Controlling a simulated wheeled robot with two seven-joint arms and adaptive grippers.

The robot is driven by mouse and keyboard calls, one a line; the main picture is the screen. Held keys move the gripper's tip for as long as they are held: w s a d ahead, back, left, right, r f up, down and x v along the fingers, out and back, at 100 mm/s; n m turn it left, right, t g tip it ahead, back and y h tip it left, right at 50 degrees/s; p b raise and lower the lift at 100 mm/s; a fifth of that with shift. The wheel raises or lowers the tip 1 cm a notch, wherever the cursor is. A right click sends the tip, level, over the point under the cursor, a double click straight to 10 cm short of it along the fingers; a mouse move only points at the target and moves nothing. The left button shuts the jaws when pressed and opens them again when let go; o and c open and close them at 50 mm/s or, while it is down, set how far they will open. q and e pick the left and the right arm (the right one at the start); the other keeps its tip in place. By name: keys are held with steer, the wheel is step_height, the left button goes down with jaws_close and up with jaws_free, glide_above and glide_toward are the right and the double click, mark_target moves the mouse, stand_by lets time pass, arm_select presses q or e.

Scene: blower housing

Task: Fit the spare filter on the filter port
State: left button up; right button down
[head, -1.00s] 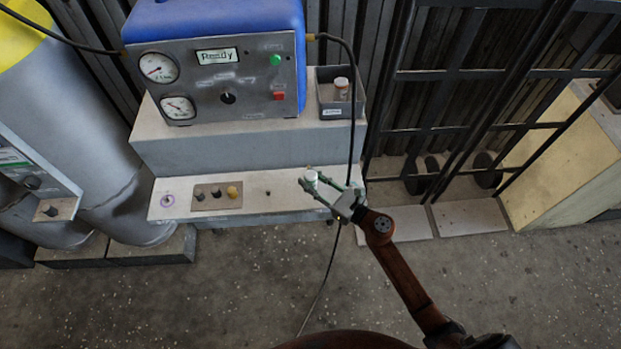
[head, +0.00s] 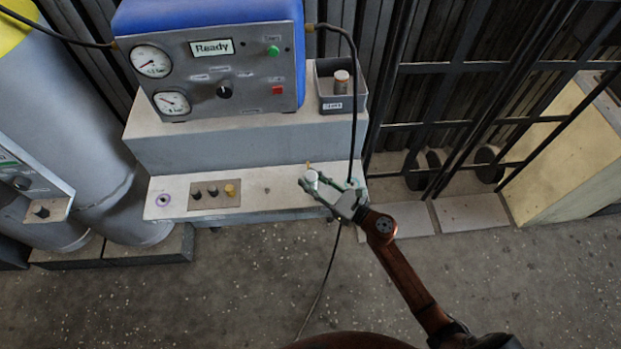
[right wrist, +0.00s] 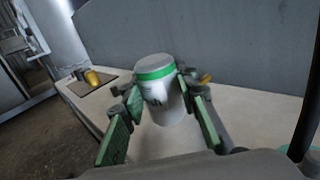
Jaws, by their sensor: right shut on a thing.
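My right gripper (head: 322,184) is shut on a white canister (head: 311,177) that looks like the filter, held over the front edge of the pale ledge. In the right wrist view the canister (right wrist: 160,92) has a green band near its top and stands nearly upright between the green-padded fingers (right wrist: 160,112). A small brass-coloured piece (right wrist: 205,78) shows just behind the fingers; I cannot tell whether it belongs to the filter port. The canister's underside is hidden. My left gripper is out of view.
A grey bin (head: 328,104) with a capped cylinder (head: 341,82) stands on the upper step, right of the blue machine's panel (head: 215,75). A black cable (head: 353,110) hangs close behind my right gripper.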

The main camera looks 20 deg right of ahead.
steer(key=c, duration=1.4)
jaws_free()
steer(key=shift+c, duration=0.2)
steer(key=shift+s, duration=0.1)
steer(key=v, duration=1.1)
steer(key=shift+s+d, duration=0.2)
steer(key=shift+s, duration=0.15)
